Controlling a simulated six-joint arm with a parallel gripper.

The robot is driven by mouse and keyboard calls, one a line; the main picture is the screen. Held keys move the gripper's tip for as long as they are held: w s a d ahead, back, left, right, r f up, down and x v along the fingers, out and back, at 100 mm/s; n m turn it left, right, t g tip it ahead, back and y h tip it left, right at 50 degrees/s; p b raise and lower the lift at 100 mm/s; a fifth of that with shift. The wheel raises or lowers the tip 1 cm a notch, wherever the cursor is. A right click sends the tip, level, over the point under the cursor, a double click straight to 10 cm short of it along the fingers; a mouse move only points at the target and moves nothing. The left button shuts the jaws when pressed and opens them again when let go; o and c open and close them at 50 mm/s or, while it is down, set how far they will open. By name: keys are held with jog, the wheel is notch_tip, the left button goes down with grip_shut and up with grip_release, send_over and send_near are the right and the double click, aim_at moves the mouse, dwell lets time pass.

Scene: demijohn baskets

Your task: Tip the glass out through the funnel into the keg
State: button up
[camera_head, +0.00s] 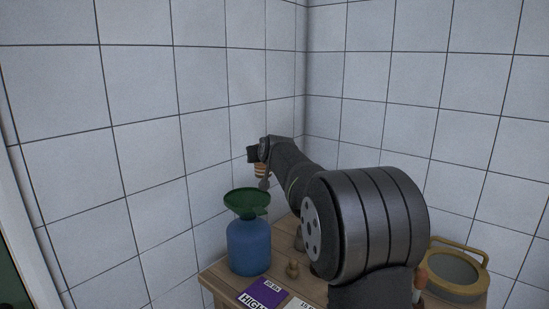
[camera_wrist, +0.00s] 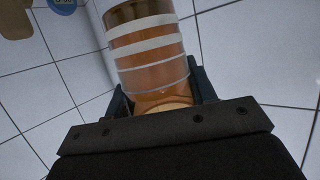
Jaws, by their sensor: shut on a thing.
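My gripper (camera_head: 256,155) is shut on a glass (camera_head: 261,171), held up in the air above the green funnel and slightly to its right in the head view. In the wrist view the glass (camera_wrist: 150,50) sits between the two fingers; it looks amber with several pale bands. In the head view the glass is small and looks roughly upright. The green funnel (camera_head: 246,203) sits on top of the blue keg (camera_head: 249,247), which stands on the wooden table. The glass and funnel are apart. The inside of the funnel is barely visible.
The wooden table (camera_head: 217,277) fits into a tiled corner. A small brass item (camera_head: 292,269), a purple card (camera_head: 263,292) and a white card (camera_head: 299,304) lie near its front. A round tan-rimmed vessel with a handle (camera_head: 459,291) stands at right. My arm hides the table's middle.

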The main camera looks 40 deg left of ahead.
aim_at(262, 165)
jog(key=shift+f, duration=1.85)
jog(key=shift+w+d+r+n+t+h, duration=0.2)
jog(key=shift+n+t+h, duration=0.25)
jog(key=shift+n, duration=0.45)
jog(key=shift+w+d, duration=0.2)
jog(key=shift+d, duration=0.05)
jog(key=w+d+f+m+t+h, duration=0.15)
jog(key=w+d, duration=0.25)
jog(key=d, duration=0.6)
jog(key=w+d+f+m+t+h, duration=0.1)
jog(key=w+d+f, duration=0.15)
jog(key=d, duration=0.65)
jog(key=w+d+f+m+t+h, duration=0.15)
jog(key=w+d, duration=0.25)
jog(key=d, duration=0.6)
jog(key=s+d+f+m+h, duration=0.2)
jog(key=d, duration=0.8)
jog(key=s+d+f+m+h, duration=0.2)
jog(key=d, duration=0.8)
jog(key=s+d+f+m+h, duration=0.2)
jog(key=d, duration=0.8)
jog(key=shift+f+t, duration=0.25)
jog(key=shift+t, duration=0.2)
jog(key=shift+a+h, duration=0.1)
jog(key=shift+h, duration=0.15)
